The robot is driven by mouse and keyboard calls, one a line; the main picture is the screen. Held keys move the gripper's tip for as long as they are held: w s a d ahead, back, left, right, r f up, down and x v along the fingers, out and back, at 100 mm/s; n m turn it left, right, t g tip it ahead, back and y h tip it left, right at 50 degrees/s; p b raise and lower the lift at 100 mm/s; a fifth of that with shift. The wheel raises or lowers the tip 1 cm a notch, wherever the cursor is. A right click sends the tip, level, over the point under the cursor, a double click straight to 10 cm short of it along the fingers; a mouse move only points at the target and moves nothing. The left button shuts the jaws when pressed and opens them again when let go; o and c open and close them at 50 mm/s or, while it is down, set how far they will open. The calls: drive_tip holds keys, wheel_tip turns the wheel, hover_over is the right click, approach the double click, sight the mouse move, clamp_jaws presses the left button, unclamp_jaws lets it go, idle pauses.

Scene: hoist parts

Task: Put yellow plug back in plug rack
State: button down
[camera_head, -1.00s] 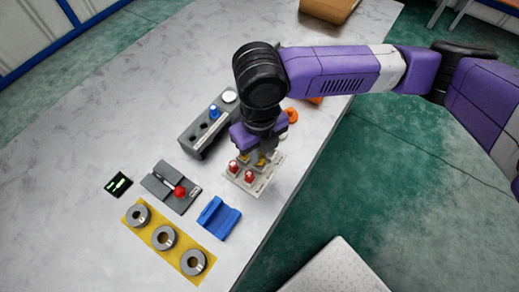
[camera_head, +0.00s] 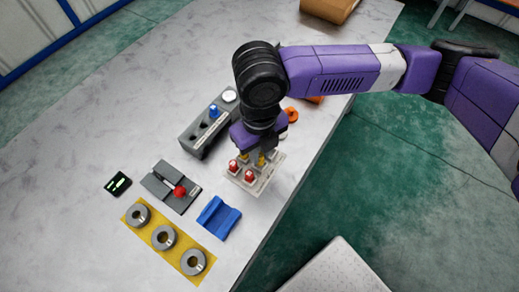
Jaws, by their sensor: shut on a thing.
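A pale rack plate (camera_head: 266,180) lies near the table's right edge, with two red plugs standing on its near part; one red plug (camera_head: 250,176) is the nearer. My gripper (camera_head: 261,157) points down over the far part of this plate. It is shut on a yellow plug (camera_head: 262,160). A second yellow spot (camera_head: 245,156) shows beside it, partly hidden by the gripper. I cannot tell whether the held plug is seated in the plate or just above it.
A dark grey block (camera_head: 193,146) with a blue knob and a white button stands behind left. A grey fixture (camera_head: 160,189) with a red knob, a blue cradle (camera_head: 219,217) and a yellow plate (camera_head: 152,236) with metal rings lie nearer. Orange parts (camera_head: 291,115) lie behind my gripper.

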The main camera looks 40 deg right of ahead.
drive_tip(key=shift+f+b, duration=0.8)
drive_tip(key=shift+f, duration=0.15)
idle(1.4)
drive_tip(key=c, duration=1.3)
unclamp_jaws()
drive_tip(key=shift+o, duration=0.2)
drive_tip(key=shift+r, duration=0.15)
drive_tip(key=shift+r+p, duration=2.75)
drive_tip(key=shift+r, duration=0.65)
